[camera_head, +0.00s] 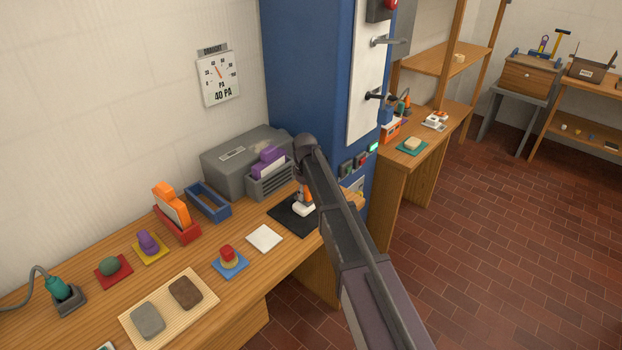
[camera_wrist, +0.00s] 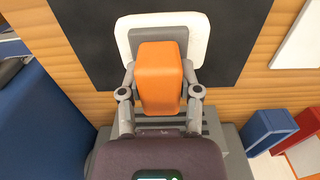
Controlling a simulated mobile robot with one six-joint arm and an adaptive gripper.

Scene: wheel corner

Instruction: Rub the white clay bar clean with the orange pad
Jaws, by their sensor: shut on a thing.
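My gripper (camera_wrist: 160,92) is shut on an orange block (camera_wrist: 160,72), the orange pad, with one finger on each side of it. A grey plate (camera_wrist: 160,33) shows at the block's far end. The white clay bar (camera_wrist: 125,36), a rounded white slab, lies beyond the plate over the black mat (camera_wrist: 90,60). In the head view the white bar (camera_head: 303,210) shows right under the orange block at my gripper (camera_head: 305,184), on the black mat (camera_head: 283,219). I cannot tell whether the pad and bar touch. The bar's middle is hidden by the pad.
A grey machine (camera_head: 228,152) and a grey holder with a purple tool (camera_head: 268,163) stand behind the mat. A white square (camera_head: 264,238) lies in front. A red holder with an orange tool (camera_head: 172,204) and a blue tray (camera_head: 208,203) stand left. A blue column (camera_head: 318,70) rises behind.

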